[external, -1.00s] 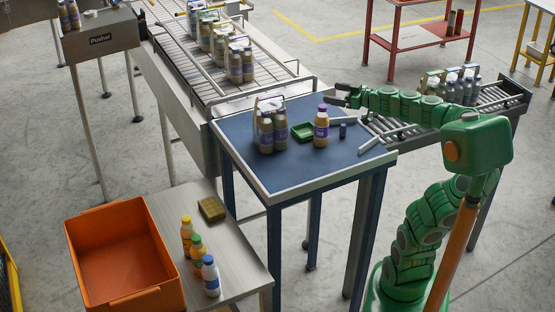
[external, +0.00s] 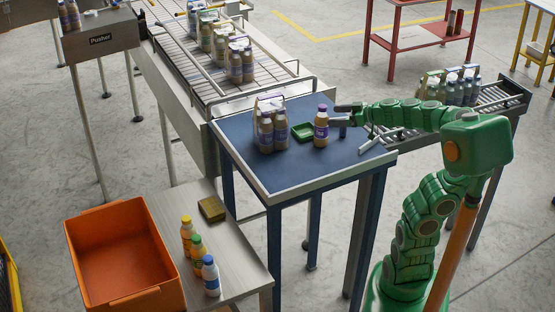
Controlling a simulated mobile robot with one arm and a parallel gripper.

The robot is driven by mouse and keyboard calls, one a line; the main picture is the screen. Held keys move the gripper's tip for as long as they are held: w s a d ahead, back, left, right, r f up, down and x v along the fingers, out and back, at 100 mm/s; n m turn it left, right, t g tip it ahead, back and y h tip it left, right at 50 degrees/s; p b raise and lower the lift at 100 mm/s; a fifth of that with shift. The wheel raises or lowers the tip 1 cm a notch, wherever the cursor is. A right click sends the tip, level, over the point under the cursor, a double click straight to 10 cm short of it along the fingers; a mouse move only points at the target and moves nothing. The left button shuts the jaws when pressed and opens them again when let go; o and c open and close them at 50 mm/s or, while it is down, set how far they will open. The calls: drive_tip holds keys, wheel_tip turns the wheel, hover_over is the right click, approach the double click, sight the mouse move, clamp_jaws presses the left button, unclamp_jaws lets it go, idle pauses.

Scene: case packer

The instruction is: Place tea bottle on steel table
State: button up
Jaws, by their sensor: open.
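A brown bottle with a purple cap and purple label (external: 321,128) stands upright on the blue-topped table; I take it for the tea bottle, though its label is too small to read. My gripper (external: 340,114) is open and empty, just right of this bottle, with its fingers pointing left at about the bottle's height. I cannot tell whether a finger touches it. The low table with the grey steel top (external: 167,212) stands at the lower left. Yellow-capped (external: 188,238), green-capped (external: 198,254) and blue-capped (external: 211,277) bottles stand along it.
An orange bin (external: 160,295) and a brownish block (external: 211,209) flank bare steel top.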

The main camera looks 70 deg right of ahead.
sight(317, 122)
drive_tip(key=shift+y, duration=0.3)
drive_tip(key=w+f, duration=0.1)
drive_tip(key=w, duration=0.1)
drive_tip(key=w+a+f, duration=0.1)
drive_tip(key=w+f, duration=0.1)
drive_tip(key=w, duration=0.1)
drive_tip(key=shift+w+a, duration=0.3)
drive_tip(key=shift+w, duration=0.05)
drive_tip(key=shift+x, duration=1)
drive_tip(key=shift+d, duration=0.1)
drive_tip(key=shift+c, duration=0.3)
